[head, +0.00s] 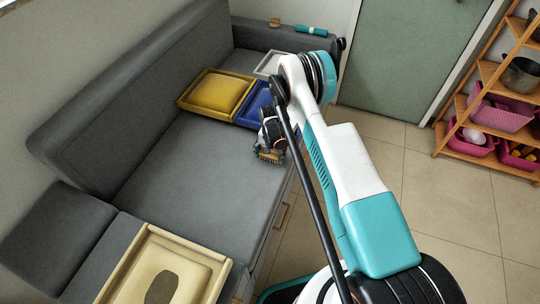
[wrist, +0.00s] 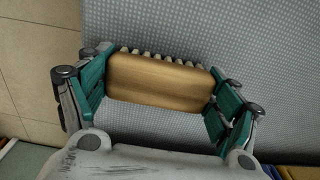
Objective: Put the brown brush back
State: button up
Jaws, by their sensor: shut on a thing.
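The brown brush (wrist: 158,78) has a wooden block back and a row of pale bristles along its far edge. My gripper (wrist: 160,86) is shut on it, with one teal finger at each end of the block. In the head view the brush (head: 269,156) hangs below my gripper (head: 270,143), over the front edge of the grey sofa seat. Whether the bristles touch the seat cannot be told.
On the grey sofa (head: 190,165) are a yellow tray (head: 190,100), a blue tray (head: 250,116), a pale grey tray (head: 262,68) and a cream tray (head: 215,275). A small brown item (head: 275,22) and a teal roll (head: 311,30) lie on the far arm. The middle seat is clear.

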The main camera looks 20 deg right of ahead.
jog(key=shift+f, duration=0.1)
jog(key=o, duration=1.3)
jog(key=shift+o, duration=0.2)
notch_tip(320, 180, up, 30)
jog(key=n+t+p, duration=0.1)
jog(key=p, duration=0.3)
jog(key=s+r+n+t, duration=0.1)
jog(key=s+r, duration=0.3)
jog(key=r, duration=0.5)
jog(key=s+r+n+t, duration=0.1)
jog(key=s+r, duration=0.3)
jog(key=r, duration=0.4)
jog(key=s+r+n+t, duration=0.2)
jog(key=s+r, duration=0.8)
jog(key=s, duration=0.3)
jog(key=s+n+t, duration=0.2)
jog(key=s, duration=1)
jog(key=shift+s, duration=0.4)
